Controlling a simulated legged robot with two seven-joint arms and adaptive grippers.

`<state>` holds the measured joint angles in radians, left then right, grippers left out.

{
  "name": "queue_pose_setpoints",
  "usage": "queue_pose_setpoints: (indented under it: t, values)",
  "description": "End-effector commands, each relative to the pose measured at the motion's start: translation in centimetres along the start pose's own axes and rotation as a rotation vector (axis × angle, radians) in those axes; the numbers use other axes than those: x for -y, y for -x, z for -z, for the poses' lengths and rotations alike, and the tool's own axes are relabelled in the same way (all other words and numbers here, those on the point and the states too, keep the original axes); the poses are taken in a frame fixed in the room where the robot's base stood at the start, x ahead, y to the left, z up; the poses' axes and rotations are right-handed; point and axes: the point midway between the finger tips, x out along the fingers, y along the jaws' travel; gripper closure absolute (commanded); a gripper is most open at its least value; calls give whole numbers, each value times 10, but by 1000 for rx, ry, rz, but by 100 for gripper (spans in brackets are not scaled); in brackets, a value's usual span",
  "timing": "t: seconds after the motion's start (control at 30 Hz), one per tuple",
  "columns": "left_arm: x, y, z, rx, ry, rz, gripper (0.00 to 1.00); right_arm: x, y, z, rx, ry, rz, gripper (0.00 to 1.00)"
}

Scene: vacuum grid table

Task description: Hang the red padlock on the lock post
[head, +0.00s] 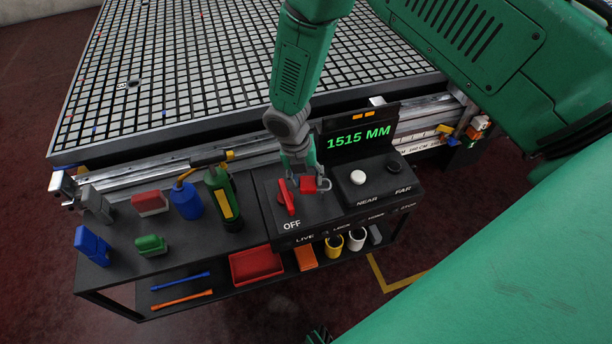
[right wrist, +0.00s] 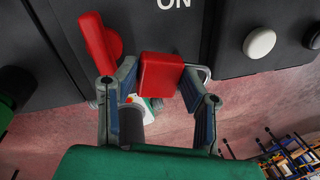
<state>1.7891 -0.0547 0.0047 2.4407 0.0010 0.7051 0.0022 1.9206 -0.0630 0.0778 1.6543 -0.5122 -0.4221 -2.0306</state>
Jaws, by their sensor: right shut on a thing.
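The red padlock (head: 315,184) is at my right gripper (head: 306,182), just above the black control panel (head: 320,207). In the right wrist view the padlock's red body (right wrist: 160,74) sits between the two fingers, which are shut on it. Its grey shackle (right wrist: 205,73) points right, toward the white button. A red switch handle (head: 286,198) stands on the panel just left of the padlock, beside the OFF label; the handle (right wrist: 100,43) is close to the left finger. I cannot make out the lock post. My left gripper is not seen.
A display (head: 358,138) reading 1515 MM stands behind. A white button (head: 358,177) and a black button (head: 393,167) lie to the right. A blue bottle (head: 187,201) and a green bottle (head: 222,197) stand left. The grid table (head: 240,55) is behind.

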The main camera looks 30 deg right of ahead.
Motion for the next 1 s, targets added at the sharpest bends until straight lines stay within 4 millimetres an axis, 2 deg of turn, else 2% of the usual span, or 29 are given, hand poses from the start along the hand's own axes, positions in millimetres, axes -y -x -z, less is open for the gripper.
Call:
queue_pose_setpoints:
  t: [1.0]
  values:
    - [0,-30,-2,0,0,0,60,-9,-49,0,0,1,0,100]
